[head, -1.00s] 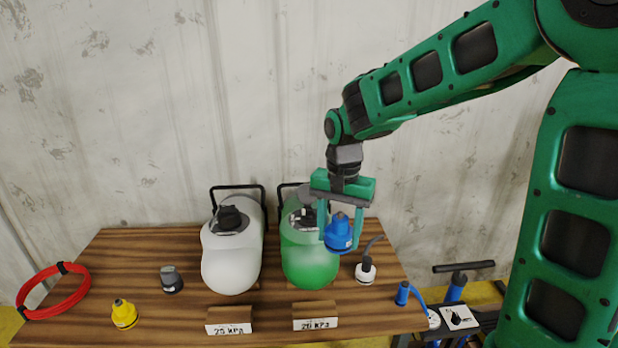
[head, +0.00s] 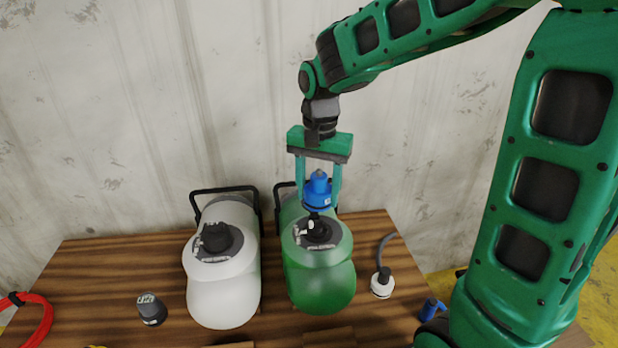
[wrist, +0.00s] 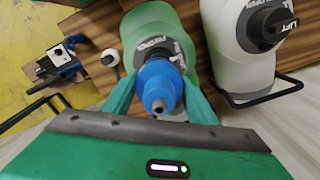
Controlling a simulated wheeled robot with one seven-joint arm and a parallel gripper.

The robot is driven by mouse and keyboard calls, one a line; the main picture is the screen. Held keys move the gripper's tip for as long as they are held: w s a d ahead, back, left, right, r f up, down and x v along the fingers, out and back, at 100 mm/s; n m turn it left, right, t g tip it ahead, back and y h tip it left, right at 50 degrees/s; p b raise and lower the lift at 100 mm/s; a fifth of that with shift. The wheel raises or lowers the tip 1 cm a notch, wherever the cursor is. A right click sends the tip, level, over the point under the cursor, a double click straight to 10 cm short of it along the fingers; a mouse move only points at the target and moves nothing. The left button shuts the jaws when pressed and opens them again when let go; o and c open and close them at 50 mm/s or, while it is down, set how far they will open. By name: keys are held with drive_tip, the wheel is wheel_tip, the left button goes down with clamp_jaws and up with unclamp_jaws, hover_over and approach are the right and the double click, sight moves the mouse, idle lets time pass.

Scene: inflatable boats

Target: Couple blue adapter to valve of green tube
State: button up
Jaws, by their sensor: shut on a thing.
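My gripper (head: 318,190) is shut on the blue adapter (head: 317,192), one finger on each side of it. The adapter is upright, directly above the black valve (head: 318,231) on the green tube (head: 322,280). In the head view its lower end appears at or just above the valve top; I cannot tell whether they touch. In the wrist view the blue adapter (wrist: 158,86) sits between the fingers and hides most of the valve. The green tube (wrist: 150,25) shows behind it.
A white tube (head: 222,290) with a black valve stands close on the left. A grey adapter (head: 150,309) and a red hose (head: 35,320) lie further left. A white fitting with a grey hose (head: 382,284) stands right of the green tube. A wall is close behind.

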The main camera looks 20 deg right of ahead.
sight(317, 221)
drive_tip(key=shift+w+d, duration=0.1)
drive_tip(key=shift+w, duration=0.1)
drive_tip(key=shift+w+f, duration=0.1)
drive_tip(key=shift+f, duration=2.35)
drive_tip(key=shift+f, duration=0.1)
drive_tip(key=shift+f, duration=1.05)
drive_tip(key=shift+f, duration=0.2)
drive_tip(key=shift+f, duration=0.3)
